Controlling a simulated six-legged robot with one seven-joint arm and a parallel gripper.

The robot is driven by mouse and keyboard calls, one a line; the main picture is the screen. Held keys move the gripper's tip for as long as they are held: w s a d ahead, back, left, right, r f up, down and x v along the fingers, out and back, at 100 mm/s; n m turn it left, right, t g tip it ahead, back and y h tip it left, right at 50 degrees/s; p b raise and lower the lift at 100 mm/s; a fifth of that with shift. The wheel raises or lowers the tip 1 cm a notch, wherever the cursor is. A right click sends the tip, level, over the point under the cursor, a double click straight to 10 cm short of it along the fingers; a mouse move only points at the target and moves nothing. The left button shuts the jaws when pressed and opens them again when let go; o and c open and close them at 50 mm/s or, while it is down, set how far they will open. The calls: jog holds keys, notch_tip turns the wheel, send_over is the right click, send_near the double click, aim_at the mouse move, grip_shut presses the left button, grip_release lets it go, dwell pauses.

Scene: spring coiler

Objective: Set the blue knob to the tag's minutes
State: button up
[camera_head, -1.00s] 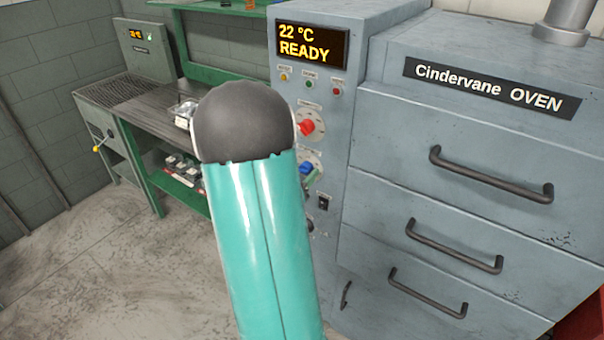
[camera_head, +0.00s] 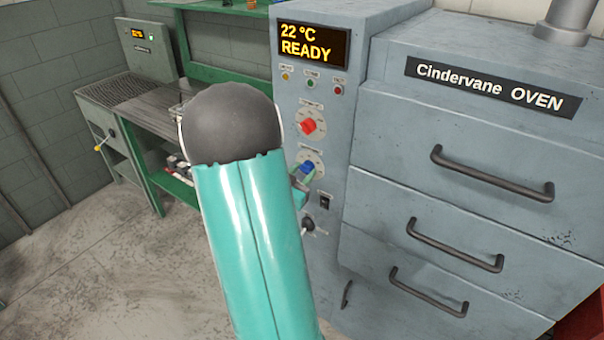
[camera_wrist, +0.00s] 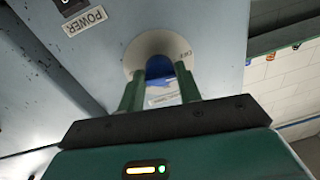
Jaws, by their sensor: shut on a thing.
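The blue knob (camera_head: 306,168) sits on its pale dial (camera_head: 318,160) on the oven's control column, below the red knob (camera_head: 308,126). In the wrist view the blue knob (camera_wrist: 158,67) lies between the two green fingers of my gripper (camera_wrist: 160,84), which is shut on it. The dial's scale is mostly hidden there, and the knob's exact setting cannot be read. In the head view my gripper (camera_head: 301,181) is mostly hidden behind my teal arm. A small white label shows between the fingers, its text too small to read. I cannot make out a minutes tag.
The column's display (camera_head: 313,46) reads 22 °C READY. A black switch (camera_head: 325,201) and a dark round control (camera_head: 308,224) sit below the blue knob. Oven drawers with handles (camera_head: 490,175) stand right; a green workbench (camera_head: 150,172) stands left.

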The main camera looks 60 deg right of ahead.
jog(key=m, duration=0.3)
jog(key=shift+d+f+m, duration=0.1)
jog(key=shift+m, duration=0.3)
jog(key=m, duration=0.5)
jog(key=shift+g, duration=0.3)
jog(key=shift+m+g, duration=0.5)
jog(key=shift+m, duration=3.6)
jog(key=o, duration=0.9)
jog(key=shift+d, duration=0.15)
jog(key=shift+o, duration=0.3)
jog(key=shift+w, duration=0.1)
jog(key=shift+a, duration=0.2)
